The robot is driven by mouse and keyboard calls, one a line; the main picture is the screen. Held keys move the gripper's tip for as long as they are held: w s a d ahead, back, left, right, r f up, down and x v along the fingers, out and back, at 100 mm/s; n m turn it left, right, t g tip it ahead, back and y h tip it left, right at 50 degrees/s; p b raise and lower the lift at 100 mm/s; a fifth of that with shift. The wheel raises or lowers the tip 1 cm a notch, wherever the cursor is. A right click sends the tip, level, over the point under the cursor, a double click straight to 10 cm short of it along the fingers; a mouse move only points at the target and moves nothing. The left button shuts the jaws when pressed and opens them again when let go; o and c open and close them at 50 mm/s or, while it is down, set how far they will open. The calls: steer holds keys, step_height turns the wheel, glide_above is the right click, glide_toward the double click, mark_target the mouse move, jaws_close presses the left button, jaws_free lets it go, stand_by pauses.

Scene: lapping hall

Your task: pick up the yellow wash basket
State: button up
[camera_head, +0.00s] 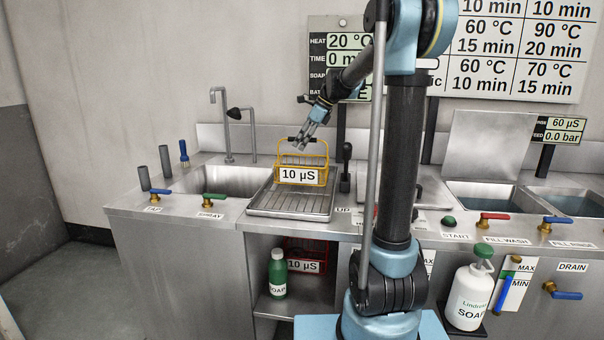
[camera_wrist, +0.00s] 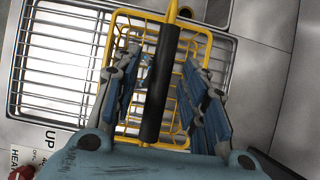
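The yellow wash basket (camera_head: 299,176) is a wire basket with a white "10 µS" label. It stands upright on the ribbed metal drainboard right of the sink. Its raised handle has a black grip (camera_wrist: 160,85). My gripper (camera_head: 302,141) is just above the basket, at the handle. In the wrist view, its two blue-padded fingers (camera_wrist: 161,72) are spread, one on each side of the black grip, with gaps visible on both sides. They look down over the basket. Nothing is held.
The drainboard (camera_head: 290,212) adjoins a sink (camera_head: 230,181) with a tall tap (camera_head: 226,130). A red basket (camera_head: 305,266) and a green soap bottle (camera_head: 278,274) stand on the shelf below. A white soap bottle (camera_head: 468,298) and washing tanks are at the right.

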steer(key=shift+f, duration=0.1)
stand_by(0.3)
jaws_close()
